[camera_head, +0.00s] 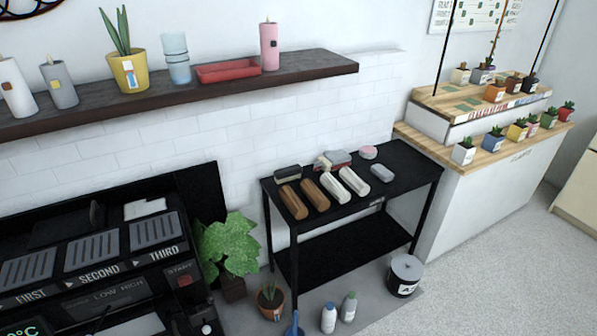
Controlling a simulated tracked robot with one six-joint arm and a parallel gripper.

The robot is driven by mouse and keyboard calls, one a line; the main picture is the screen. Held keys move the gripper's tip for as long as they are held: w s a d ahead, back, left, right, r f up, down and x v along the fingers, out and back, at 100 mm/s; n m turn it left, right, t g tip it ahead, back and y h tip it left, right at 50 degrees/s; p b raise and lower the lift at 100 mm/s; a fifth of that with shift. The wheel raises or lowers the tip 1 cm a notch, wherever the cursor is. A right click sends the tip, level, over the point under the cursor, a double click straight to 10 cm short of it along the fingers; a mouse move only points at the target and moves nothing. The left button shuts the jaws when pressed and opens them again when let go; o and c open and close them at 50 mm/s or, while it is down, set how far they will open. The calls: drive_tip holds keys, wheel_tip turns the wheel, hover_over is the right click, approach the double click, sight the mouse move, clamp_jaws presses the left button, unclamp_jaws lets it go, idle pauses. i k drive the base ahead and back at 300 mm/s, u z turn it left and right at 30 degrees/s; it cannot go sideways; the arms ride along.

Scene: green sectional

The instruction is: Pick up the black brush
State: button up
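A small block with a black top and a paler lower part (287,174) lies at the back left of the black table (405,172); it looks like the black brush, but it is too small to be sure. Two brown bars (294,202) (315,194) lie in front of it and to its right. Two whitish bars (335,187) (354,181) lie further right. My gripper is not in view.
A grey block (382,173), a pink item (368,152) and a red and grey item (337,158) share the tabletop. A plant (228,245) stands left of the table. A bucket (404,275), bottles (348,306) and a cactus pot (270,300) stand on the floor. A shelf (200,92) hangs above.

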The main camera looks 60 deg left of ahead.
sight(284, 174)
drive_tip(key=i, duration=2.2)
drive_tip(key=u, duration=3)
